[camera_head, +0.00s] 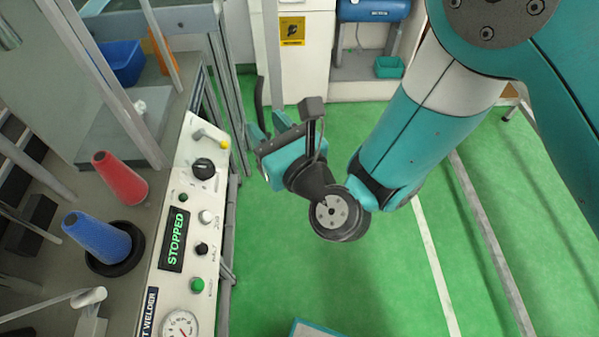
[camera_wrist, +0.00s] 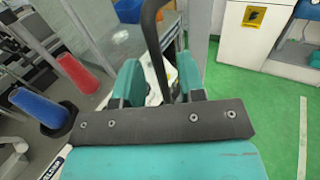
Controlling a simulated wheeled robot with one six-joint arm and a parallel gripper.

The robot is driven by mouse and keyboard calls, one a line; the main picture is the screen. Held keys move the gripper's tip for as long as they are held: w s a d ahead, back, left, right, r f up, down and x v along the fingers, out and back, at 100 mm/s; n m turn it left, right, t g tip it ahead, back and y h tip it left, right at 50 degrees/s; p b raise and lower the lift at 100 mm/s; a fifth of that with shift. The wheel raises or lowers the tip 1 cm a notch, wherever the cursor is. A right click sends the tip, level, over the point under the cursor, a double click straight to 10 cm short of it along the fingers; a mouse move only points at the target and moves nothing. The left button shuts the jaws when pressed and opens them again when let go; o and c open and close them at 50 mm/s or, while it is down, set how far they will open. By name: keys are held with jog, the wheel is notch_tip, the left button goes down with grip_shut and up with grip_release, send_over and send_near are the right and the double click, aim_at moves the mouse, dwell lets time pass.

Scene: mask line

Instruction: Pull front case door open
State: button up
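The front case door is a metal-framed panel (camera_head: 232,85) seen nearly edge-on at the right side of the machine case in the head view. A black curved handle (camera_head: 259,98) stands out from it. In the wrist view the handle (camera_wrist: 152,35) runs down between my two teal fingers. My gripper (camera_head: 270,128) is open around the handle, and it also shows in the wrist view (camera_wrist: 161,85). A gap shows beside the handle between the fingers. The handle's lower end is hidden behind the gripper. The door looks shut, but its seam is not clear.
A control panel (camera_head: 184,215) reading STOPPED, with knobs and a gauge, lies left of my gripper.

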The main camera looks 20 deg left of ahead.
jog(key=b+v, duration=0.4)
jog(key=v, duration=0.5)
jog(key=shift+s+d, duration=0.2)
jog(key=shift+d, duration=0.1)
